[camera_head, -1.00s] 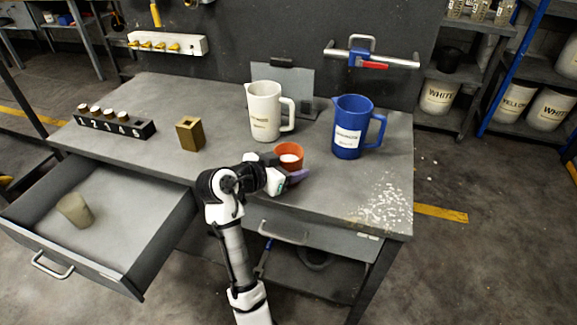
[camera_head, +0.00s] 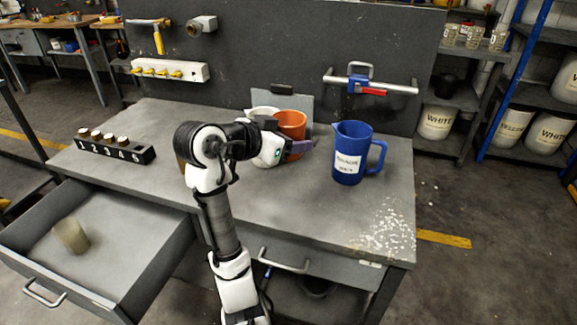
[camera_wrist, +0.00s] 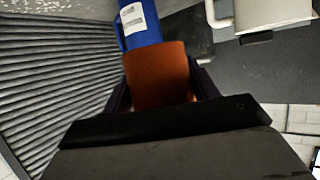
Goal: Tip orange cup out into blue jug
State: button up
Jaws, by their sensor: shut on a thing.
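The orange cup (camera_head: 291,124) is held upright, or nearly so, in front of the white jug in the head view. My gripper (camera_head: 297,147) is shut on it. In the wrist view the orange cup (camera_wrist: 159,76) fills the space between the fingers of my gripper (camera_wrist: 160,88). The blue jug (camera_head: 351,153) stands on the bench to the right of the cup, its handle to the right. It also shows beyond the cup in the wrist view (camera_wrist: 141,32). The cup and jug are apart in the head view. The cup's contents are hidden now.
The white jug (camera_head: 262,113) is mostly hidden behind my arm and the cup. A black numbered rack (camera_head: 115,149) with several small capped items is at the left. An open drawer (camera_head: 110,240) holds a beige cup (camera_head: 71,235). The bench's right front is clear except for white specks.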

aim_at(299, 119)
notch_tip(299, 119, up, 4)
jog(key=shift+d+r, duration=0.1)
jog(key=shift+r, duration=0.1)
jog(key=w+d+f+n+g+h, duration=0.1)
jog(key=w+d+n+h, duration=0.1)
jog(key=d, duration=0.8)
jog(key=w+d+f+n+g+h, duration=0.1)
jog(key=w+d+n+h, duration=0.1)
jog(key=d+n, duration=0.3)
jog(key=w+d, duration=0.1)
jog(key=d, duration=0.3)
jog(key=shift+w+d+f+g, duration=0.15)
jog(key=shift+w+d+g, duration=0.1)
jog(key=shift+d+g, duration=0.1)
jog(key=shift+f+n+h+p, duration=0.15)
jog(key=shift+n+h+p, duration=0.35)
jog(key=shift+n+p, duration=1.2)
dwell(3.6)
